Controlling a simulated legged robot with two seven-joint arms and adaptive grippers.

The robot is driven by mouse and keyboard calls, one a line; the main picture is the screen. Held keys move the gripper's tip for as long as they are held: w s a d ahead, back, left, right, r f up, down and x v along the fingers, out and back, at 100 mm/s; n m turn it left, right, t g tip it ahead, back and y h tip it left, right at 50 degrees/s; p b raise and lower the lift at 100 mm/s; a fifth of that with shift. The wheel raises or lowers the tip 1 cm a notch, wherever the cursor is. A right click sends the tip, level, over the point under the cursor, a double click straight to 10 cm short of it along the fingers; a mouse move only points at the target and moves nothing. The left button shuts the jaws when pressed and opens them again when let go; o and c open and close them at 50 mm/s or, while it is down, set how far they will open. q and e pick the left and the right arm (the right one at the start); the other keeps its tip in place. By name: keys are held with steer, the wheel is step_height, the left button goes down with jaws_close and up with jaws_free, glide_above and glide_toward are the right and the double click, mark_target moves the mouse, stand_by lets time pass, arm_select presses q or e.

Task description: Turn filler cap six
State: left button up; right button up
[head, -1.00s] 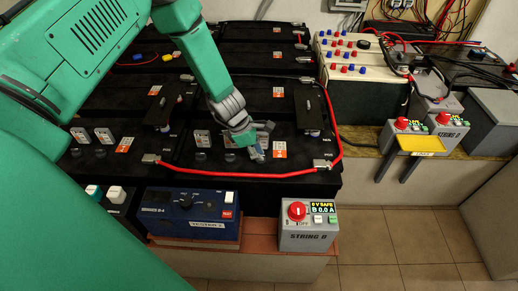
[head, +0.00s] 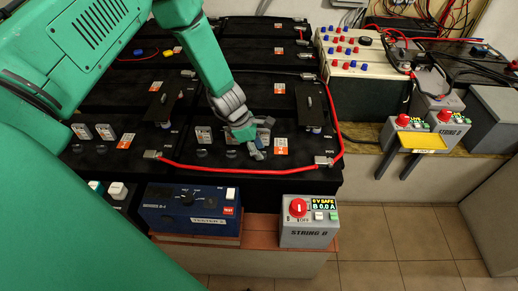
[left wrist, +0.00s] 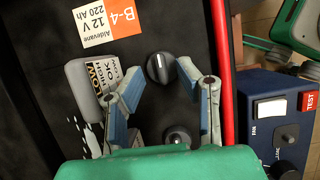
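A black filler cap (left wrist: 160,67) with a raised grip bar stands on the black B-4 battery (left wrist: 165,20) in the left wrist view. My left gripper (left wrist: 158,70) is open, its blue-padded fingertips on either side of this cap with gaps showing. A second black cap (left wrist: 177,137) lies further back between the finger bases, partly hidden by my wrist. In the head view my left gripper (head: 257,153) is down at the front battery's top, hiding the cap there. Two caps, (head: 202,153) and (head: 232,154), show to its left. Cap numbers are not readable. My right gripper is not in view.
A red cable (head: 245,172) runs along the front of the battery and up its right side. A grey label flap (left wrist: 92,82) stands beside the left finger. The blue tester (head: 190,207) and String B box (head: 310,220) stand in front.

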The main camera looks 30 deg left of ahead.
arm_select(q)
steer(key=v, duration=1.1)
steer(key=shift+a+r, duration=0.2)
steer(key=shift+r, duration=0.05)
